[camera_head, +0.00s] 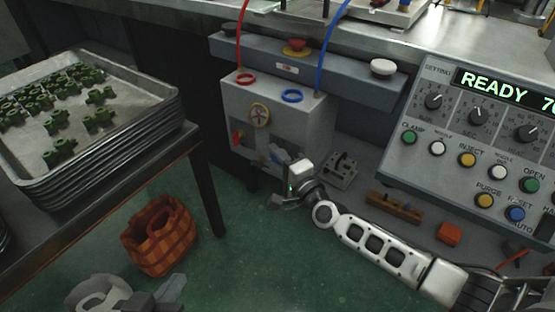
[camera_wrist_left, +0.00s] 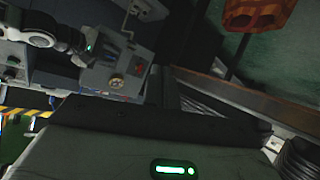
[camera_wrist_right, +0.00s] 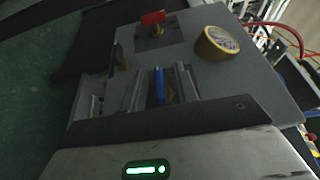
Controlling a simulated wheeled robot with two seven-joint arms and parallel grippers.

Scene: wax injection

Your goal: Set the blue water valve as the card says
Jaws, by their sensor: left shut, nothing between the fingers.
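The blue water valve shows its blue lever (camera_wrist_right: 158,86) in the right wrist view. In the head view it is on the lower front of the grey box (camera_head: 310,118), mostly hidden by my right gripper (camera_head: 282,172). My right gripper (camera_wrist_right: 160,92) has its fingers on either side of the lever, apparently with a narrow gap; contact is unclear. My left gripper (camera_head: 165,297) is shut and empty, low at the bottom left of the head view, away from the box. I see no card that I can read.
A red valve handle (camera_head: 238,138) and a round brass dial (camera_head: 259,115) sit beside the blue valve. Red and blue hoses rise from the box top. A tray stack (camera_head: 120,150) with green parts, a basket (camera_head: 160,235) and the control panel (camera_head: 450,150) stand around it.

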